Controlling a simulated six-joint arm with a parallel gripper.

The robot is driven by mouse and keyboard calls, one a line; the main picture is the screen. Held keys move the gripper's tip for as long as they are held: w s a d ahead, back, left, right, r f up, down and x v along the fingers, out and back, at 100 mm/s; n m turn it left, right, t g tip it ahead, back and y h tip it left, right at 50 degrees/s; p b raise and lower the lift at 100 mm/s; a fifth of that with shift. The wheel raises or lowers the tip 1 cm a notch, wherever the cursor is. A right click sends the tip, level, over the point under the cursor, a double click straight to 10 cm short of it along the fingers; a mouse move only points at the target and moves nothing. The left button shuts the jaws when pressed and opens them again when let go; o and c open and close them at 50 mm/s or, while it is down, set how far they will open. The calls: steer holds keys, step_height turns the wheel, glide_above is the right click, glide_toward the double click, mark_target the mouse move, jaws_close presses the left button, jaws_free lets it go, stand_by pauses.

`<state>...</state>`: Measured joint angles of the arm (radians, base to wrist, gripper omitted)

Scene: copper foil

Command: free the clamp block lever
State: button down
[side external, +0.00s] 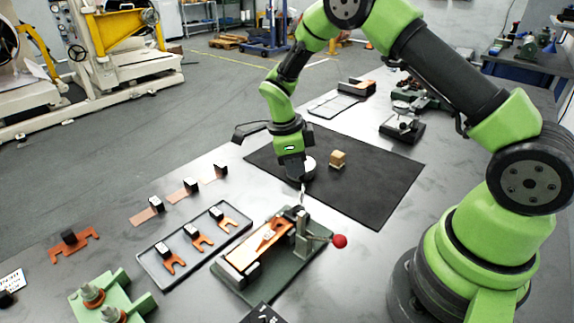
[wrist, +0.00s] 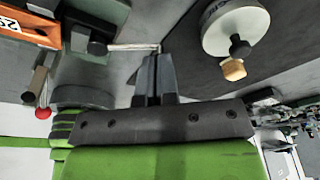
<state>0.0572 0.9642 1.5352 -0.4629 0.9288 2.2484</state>
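The clamp block (side external: 303,232) stands on a green fixture base (side external: 308,262). Its lever ends in a red knob (side external: 340,241), which sticks out to the right, low over the base's edge. A copper foil piece (side external: 262,246) lies along the fixture. In the wrist view the red knob (wrist: 43,113) is at the left, below the copper foil (wrist: 25,28). My gripper (side external: 303,187) points down above the mat's near edge, behind the clamp and apart from the lever. Its fingers (wrist: 156,72) are together, with nothing visible between them.
A tray (side external: 150,262) with several copper pieces lies left of the fixture. A green stand (side external: 118,303) is at the front left.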

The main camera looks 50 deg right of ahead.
steer(key=shift+s+f, duration=0.1)
steer(key=w+a+r+n+t, duration=0.1)
steer(key=a+r+n, duration=0.1)
steer(key=r, duration=0.7)
steer(key=a+r+n+t, duration=0.1)
steer(key=a+r+n, duration=0.2)
steer(key=r, duration=0.6)
steer(key=s+a+r+n+t+y, duration=0.1)
steer(key=s+r+n+t, duration=0.2)
steer(key=s+n, duration=0.6)
steer(key=s+a+r+n+t+y, duration=0.1)
steer(key=s+r+n+t+y, duration=0.1)
steer(key=s+n, duration=0.7)
steer(key=s+r+t, duration=0.1)
steer(key=s, duration=0.1)
steer(key=shift+s+r+t+y, duration=0.3)
steer(key=shift+t, duration=0.1)
steer(key=shift+a, duration=0.1)
